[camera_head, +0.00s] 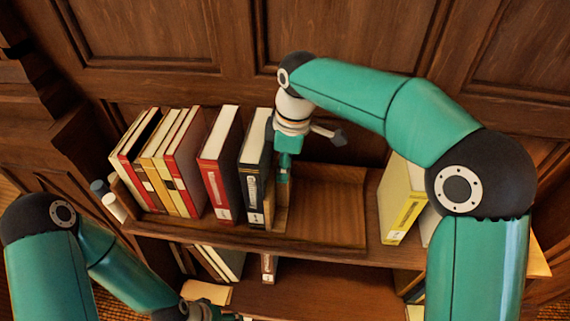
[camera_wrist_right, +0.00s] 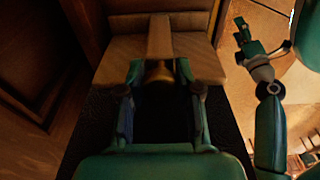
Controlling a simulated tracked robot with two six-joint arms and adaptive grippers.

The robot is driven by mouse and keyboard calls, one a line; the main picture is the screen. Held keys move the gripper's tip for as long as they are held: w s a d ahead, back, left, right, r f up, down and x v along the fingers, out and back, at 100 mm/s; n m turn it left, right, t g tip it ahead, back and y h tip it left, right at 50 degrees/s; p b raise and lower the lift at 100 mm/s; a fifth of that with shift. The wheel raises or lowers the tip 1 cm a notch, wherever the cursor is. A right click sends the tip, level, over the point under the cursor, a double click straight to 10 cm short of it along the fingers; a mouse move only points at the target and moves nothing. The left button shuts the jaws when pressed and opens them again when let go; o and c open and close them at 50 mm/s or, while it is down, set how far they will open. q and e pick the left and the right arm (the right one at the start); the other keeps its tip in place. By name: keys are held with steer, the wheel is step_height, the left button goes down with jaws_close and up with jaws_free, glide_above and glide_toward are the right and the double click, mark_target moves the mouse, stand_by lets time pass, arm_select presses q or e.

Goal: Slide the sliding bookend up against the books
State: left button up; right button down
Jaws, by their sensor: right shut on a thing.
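The sliding bookend (camera_head: 282,209), a light wooden upright, stands on the shelf just right of a dark blue book (camera_head: 253,175); whether they touch is hard to tell. A red book (camera_head: 219,170) stands left of it with a gap, then a row of red and cream books (camera_head: 163,165). My right gripper (camera_head: 284,172) reaches down to the bookend. In the right wrist view its fingers (camera_wrist_right: 160,78) are shut on the bookend's brass-coloured knob, below its wooden face (camera_wrist_right: 118,62). My left gripper (camera_head: 200,310) is low at the bottom edge, partly cut off; its jaws are unclear.
Bare shelf board (camera_head: 325,212) lies right of the bookend. A yellow book (camera_head: 402,200) stands farther right, near my right arm. A lower shelf (camera_head: 315,295) holds more books. Wood panelling rises behind. Small cylinders (camera_head: 112,203) stick out at the shelf's left end.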

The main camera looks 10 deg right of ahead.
steer(key=shift+w+a+r, duration=0.15)
steer(key=shift+w+a+p, duration=0.2)
steer(key=shift+a+p, duration=0.3)
steer(key=shift+a, duration=0.35)
steer(key=shift+w+a, duration=0.3)
steer(key=shift+a, duration=0.7)
steer(key=shift+w+a, duration=0.25)
steer(key=shift+a, duration=0.8)
steer(key=shift+w+a, duration=0.2)
steer(key=shift+a, duration=0.6)
steer(key=c, duration=1.2)
jaws_free()
steer(key=shift+a, duration=0.2)
steer(key=o, duration=0.4)
steer(key=shift+w, duration=0.1)
steer(key=shift+o, duration=0.2)
steer(key=shift+d, duration=0.1)
